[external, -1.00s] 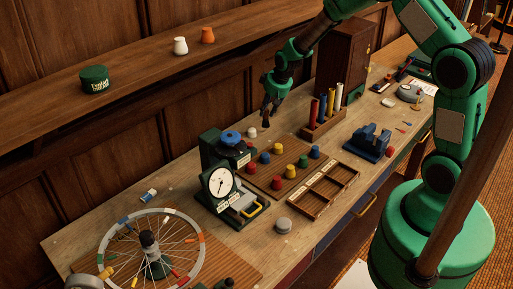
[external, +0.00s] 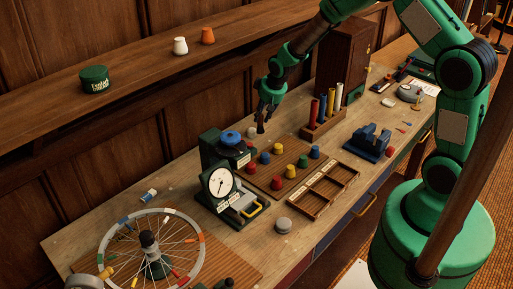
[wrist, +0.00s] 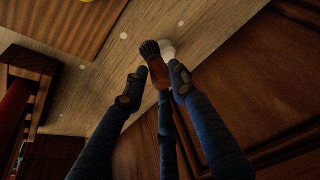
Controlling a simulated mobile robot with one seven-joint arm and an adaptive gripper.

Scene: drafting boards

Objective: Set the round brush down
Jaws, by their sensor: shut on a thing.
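The round brush (wrist: 157,72) has dark bristles and a reddish-brown handle. In the wrist view it sits between the fingers of my gripper (wrist: 156,84), bristle end pointing away from the palm. In the external view my gripper (external: 263,117) hangs, fingers down, above the back of the bench, near the wall panelling. The brush is small and dark there, at the fingertips. A white knob-like piece (external: 251,132) stands on the bench close to the fingertips, and it shows partly behind the brush in the wrist view (wrist: 168,47). I cannot tell the gap between brush and bench.
A green dial gauge (external: 221,184) and a blue-topped device (external: 230,138) stand to the left. A board (external: 262,186) with several coloured pegs lies in front. A rack of coloured tubes (external: 322,127) stands to the right. Bare bench top shows around the white piece.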

